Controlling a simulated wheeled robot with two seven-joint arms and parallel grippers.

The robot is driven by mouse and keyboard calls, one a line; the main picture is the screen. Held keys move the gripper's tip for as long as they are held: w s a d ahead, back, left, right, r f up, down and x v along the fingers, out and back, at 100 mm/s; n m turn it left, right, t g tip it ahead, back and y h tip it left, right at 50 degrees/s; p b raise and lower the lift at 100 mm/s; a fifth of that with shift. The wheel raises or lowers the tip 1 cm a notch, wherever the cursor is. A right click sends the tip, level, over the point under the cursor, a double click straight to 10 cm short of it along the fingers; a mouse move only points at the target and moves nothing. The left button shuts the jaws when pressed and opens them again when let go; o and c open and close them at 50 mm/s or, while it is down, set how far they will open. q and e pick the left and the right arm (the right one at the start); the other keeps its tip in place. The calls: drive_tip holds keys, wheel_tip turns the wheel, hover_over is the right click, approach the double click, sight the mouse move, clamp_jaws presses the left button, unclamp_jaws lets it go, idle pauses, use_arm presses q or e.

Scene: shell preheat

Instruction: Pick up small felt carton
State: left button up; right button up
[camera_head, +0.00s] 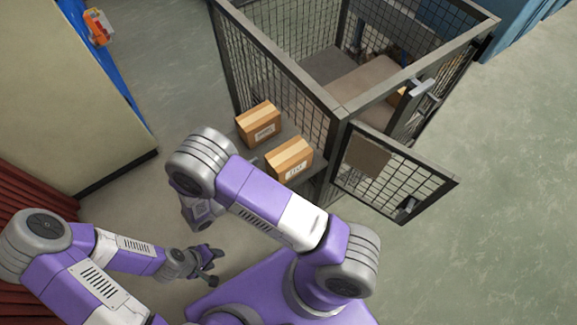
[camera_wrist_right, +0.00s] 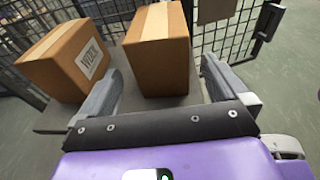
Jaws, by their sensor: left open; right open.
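Two small brown cartons sit side by side on a grey shelf at the cage. The right carton (camera_head: 289,160) has a white label that may read "FELT", though it is too small to be sure. The left carton (camera_head: 258,124) has a label I cannot read here. In the right wrist view, one carton (camera_wrist_right: 158,50) stands just beyond and between the fingertips of my open right gripper (camera_wrist_right: 162,88), with nothing held. A labelled carton (camera_wrist_right: 68,62) sits to its left. My right gripper is hidden in the head view. My left gripper (camera_head: 208,268) is open and empty, low over the floor.
A wire mesh cage (camera_head: 280,75) stands behind the cartons, with larger brown and grey boxes inside. Its mesh door (camera_head: 390,175) swings out to the right of the cartons. A beige cabinet (camera_head: 70,90) stands at left. Floor at right is clear.

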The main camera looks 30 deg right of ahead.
sight(286, 159)
drive_tip(key=shift+d+m+h+b, duration=0.3)
drive_tip(key=shift+d+h, duration=0.1)
drive_tip(key=shift+h, duration=0.3)
drive_tip(key=shift+d+r+g+h, duration=0.25)
drive_tip(key=shift+d+g+h, duration=0.15)
drive_tip(key=shift+d, duration=0.2)
drive_tip(key=d, duration=0.2)
drive_tip(key=d+b, duration=0.1)
drive_tip(key=d, duration=0.1)
drive_tip(key=w+d+b, duration=0.1)
drive_tip(key=d, duration=0.1)
drive_tip(key=shift+d+f, duration=0.15)
drive_tip(key=shift+f, duration=0.1)
drive_tip(key=shift+d, duration=0.45)
use_arm(q)
wheel_tip(286, 159, down, 4)
drive_tip(key=shift+d+r, duration=0.15)
drive_tip(key=shift+r, duration=0.05)
use_arm(e)
drive_tip(key=c, duration=1.1)
